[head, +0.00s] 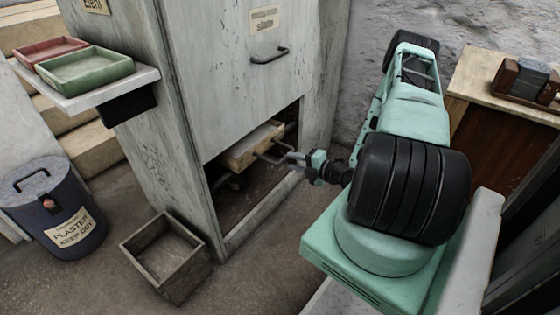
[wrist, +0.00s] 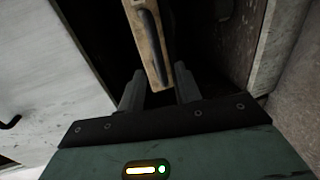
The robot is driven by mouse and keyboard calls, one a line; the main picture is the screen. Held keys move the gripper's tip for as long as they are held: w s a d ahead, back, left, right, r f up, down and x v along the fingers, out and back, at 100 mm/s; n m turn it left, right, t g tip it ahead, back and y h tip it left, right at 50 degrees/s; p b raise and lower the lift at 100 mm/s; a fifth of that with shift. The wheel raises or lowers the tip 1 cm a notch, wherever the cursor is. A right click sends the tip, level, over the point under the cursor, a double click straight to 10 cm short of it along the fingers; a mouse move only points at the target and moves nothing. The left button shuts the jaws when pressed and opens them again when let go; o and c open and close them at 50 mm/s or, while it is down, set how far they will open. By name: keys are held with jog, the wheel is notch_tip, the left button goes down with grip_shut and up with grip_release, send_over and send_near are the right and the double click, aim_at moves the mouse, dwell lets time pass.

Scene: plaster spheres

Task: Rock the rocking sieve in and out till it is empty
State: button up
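The rocking sieve (head: 253,146) is a pale wooden frame inside the low dark opening of the tall grey cabinet. It sits partly behind the cabinet's front panel, with a dark handle towards my arm. My gripper (head: 291,158) is at the opening, close to that handle. In the wrist view, a wooden part of the sieve (wrist: 150,40) with a dark bar along it runs down towards the gap between my fingers (wrist: 160,88). The fingers stand apart, and I see nothing clamped between them.
The cabinet (head: 240,80) has a handled front panel above the opening. An open wooden box (head: 167,255) stands on the floor at its front left. A plaster bin (head: 55,210) is further left. Green (head: 85,70) and red (head: 48,50) trays rest on a side shelf.

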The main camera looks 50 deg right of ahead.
jog(key=b+x, duration=0.1)
jog(key=x, duration=0.5)
jog(key=shift+w, duration=0.4)
jog(key=shift+f, duration=0.1)
grip_shut()
